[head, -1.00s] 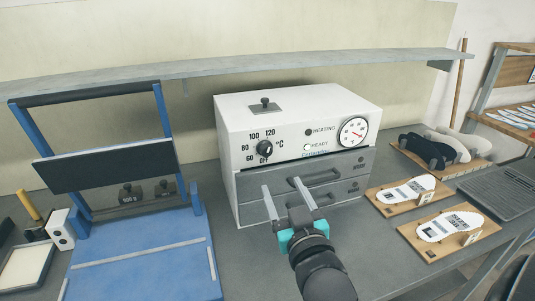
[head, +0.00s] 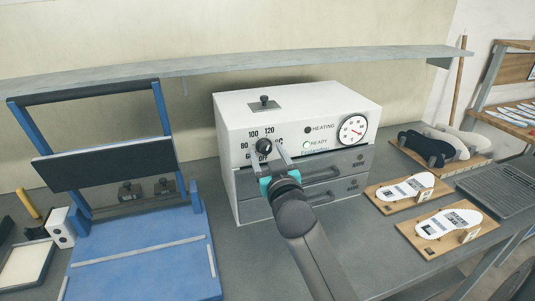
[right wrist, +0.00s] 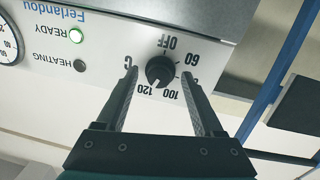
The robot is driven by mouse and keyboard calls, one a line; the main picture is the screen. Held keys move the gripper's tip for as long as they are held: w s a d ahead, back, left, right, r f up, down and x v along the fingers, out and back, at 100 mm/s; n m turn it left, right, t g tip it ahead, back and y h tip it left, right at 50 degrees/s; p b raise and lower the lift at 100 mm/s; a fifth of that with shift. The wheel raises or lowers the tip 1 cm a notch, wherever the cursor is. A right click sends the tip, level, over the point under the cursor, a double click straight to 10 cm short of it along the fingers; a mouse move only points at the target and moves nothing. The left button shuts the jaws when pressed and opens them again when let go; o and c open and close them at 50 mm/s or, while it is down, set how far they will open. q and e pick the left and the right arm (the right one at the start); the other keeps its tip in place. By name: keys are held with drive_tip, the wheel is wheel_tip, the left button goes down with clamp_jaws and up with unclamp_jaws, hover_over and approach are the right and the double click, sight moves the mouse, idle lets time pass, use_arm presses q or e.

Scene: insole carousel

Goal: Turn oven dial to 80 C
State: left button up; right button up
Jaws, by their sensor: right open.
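The white oven (head: 228,180) stands on the bench in the head view. Its black dial (head: 264,147) is at the left of the front panel, ringed by numbers from 60 to 120 and OFF. The dial also shows in the right wrist view (right wrist: 159,70), upside down; I cannot surely read its setting. My right gripper (head: 267,153) is open in front of the dial, partly covering the numbers. In the right wrist view its fingers (right wrist: 159,76) lie on either side of the dial; contact cannot be told. My left gripper is not in view.
A round gauge (head: 351,130) sits right of the dial, with drawers (head: 340,172) below. A blue press (head: 140,245) stands at left, insoles on boards (head: 447,224) at right.

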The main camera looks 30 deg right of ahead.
drive_tip(key=shift+w, duration=0.1)
drive_tip(key=shift+c, duration=0.2)
clamp_jaws()
idle(0.4)
